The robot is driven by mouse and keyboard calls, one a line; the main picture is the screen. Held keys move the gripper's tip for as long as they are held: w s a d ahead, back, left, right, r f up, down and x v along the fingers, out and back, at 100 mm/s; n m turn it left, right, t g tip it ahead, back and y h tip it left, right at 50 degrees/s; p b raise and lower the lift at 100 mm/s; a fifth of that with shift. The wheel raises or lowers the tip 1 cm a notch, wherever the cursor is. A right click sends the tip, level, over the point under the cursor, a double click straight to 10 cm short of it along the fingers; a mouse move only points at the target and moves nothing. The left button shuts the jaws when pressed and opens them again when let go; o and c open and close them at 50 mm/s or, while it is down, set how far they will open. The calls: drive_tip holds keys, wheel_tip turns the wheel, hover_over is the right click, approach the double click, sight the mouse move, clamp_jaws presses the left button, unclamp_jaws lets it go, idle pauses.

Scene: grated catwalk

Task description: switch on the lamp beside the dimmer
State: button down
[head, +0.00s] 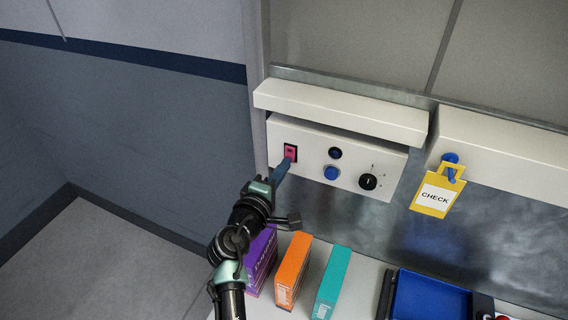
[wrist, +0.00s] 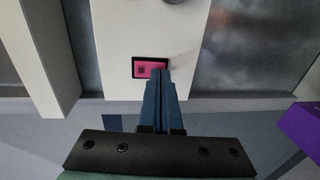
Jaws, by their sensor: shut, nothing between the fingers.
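A white control panel (head: 310,165) on the wall carries the controls. At its left is a pink rocker switch (head: 290,152) in a black frame; it also shows in the wrist view (wrist: 150,69). To its right are a small dark round lamp or button (head: 335,153), unlit, and a blue round button (head: 331,172) below that. A black dial with tick marks (head: 368,181), like a dimmer, is at the right end. My gripper (head: 288,162) is shut and empty. Its blue fingertips (wrist: 159,73) are at the pink switch's lower right edge; I cannot tell whether they touch.
A white ledge (head: 340,111) overhangs the panel. A yellow CHECK tag (head: 437,193) hangs from a blue knob to the right. Purple (head: 262,262), orange (head: 293,269) and teal (head: 332,282) boxes stand below, near a blue tray (head: 430,296).

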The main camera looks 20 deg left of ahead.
drive_tip(key=shift+w, duration=0.35)
drive_tip(key=shift+f+b, duration=0.15)
drive_tip(key=shift+b, duration=0.15)
drive_tip(key=shift+w+b, duration=0.1)
drive_tip(key=shift+b, duration=0.7)
